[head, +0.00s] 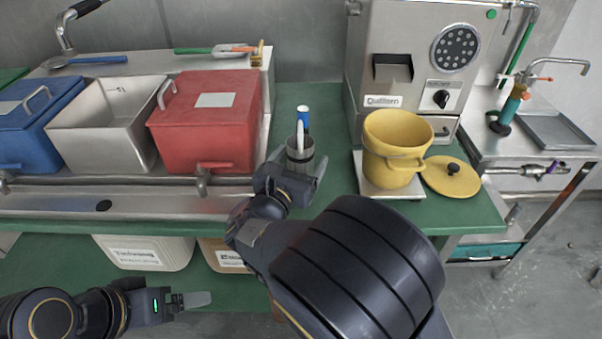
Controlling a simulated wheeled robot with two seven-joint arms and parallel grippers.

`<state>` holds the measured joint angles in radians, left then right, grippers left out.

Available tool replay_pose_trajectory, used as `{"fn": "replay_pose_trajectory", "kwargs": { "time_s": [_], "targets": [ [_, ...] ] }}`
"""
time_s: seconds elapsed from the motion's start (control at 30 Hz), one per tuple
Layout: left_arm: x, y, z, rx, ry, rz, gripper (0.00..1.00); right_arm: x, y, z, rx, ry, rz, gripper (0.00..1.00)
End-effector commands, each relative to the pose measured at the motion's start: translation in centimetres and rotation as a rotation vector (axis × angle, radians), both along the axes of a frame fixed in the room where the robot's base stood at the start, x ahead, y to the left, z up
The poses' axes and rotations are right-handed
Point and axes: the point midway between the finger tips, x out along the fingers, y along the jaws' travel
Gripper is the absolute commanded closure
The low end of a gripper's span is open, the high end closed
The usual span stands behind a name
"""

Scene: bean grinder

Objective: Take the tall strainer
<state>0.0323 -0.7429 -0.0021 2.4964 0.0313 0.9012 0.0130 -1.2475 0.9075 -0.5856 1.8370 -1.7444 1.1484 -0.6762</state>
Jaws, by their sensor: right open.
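A grey metal cylinder (300,159), which looks like the tall strainer, stands upright on the green counter between the red bin and the grinder. A white handle-like piece and a blue-and-white stick (303,117) show at its top; I cannot tell whether they are inside or behind it. My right gripper (297,169) is open, with its fingers on either side of the cylinder's lower part. The gripper hides the cylinder's base, and I cannot tell whether the fingers touch it. My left gripper (190,300) is low at the left, away from the cylinder, with nothing seen in it.
A red lidded bin (205,130) is left of the cylinder, beside an open steel bin (100,135) and a blue bin (40,125). At right, a yellow pot (393,150) stands before the grinder (410,60), with its lid (452,178) beside it. Green counter (335,180) is bare between cylinder and pot.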

Motion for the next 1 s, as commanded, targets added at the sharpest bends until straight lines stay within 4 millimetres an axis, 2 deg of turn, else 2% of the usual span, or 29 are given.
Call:
{"fn": "replay_pose_trajectory", "kwargs": {
  "time_s": [0.17, 0.43, 0.9, 1.0],
  "targets": [
    [0.0, 0.0, -0.1, 0.000, 0.000, 0.000, 0.12, 1.9, -0.8, 0.0, 0.001, 0.000, -0.001, 0.22],
    [0.0, 0.0, -0.1, 0.000, 0.000, 0.000, 0.12, 2.2, -0.9, 0.0, 0.001, 0.000, 0.000, 0.23],
    [0.0, 0.0, -0.1, 0.000, 0.000, 0.000, 0.12, 2.1, -0.9, 0.1, 0.001, -0.002, 0.000, 0.84],
    [0.0, 0.0, -0.1, 0.000, 0.000, 0.000, 0.12, 2.1, -0.9, 0.1, 0.001, -0.002, 0.000, 0.85]
  ]
}}
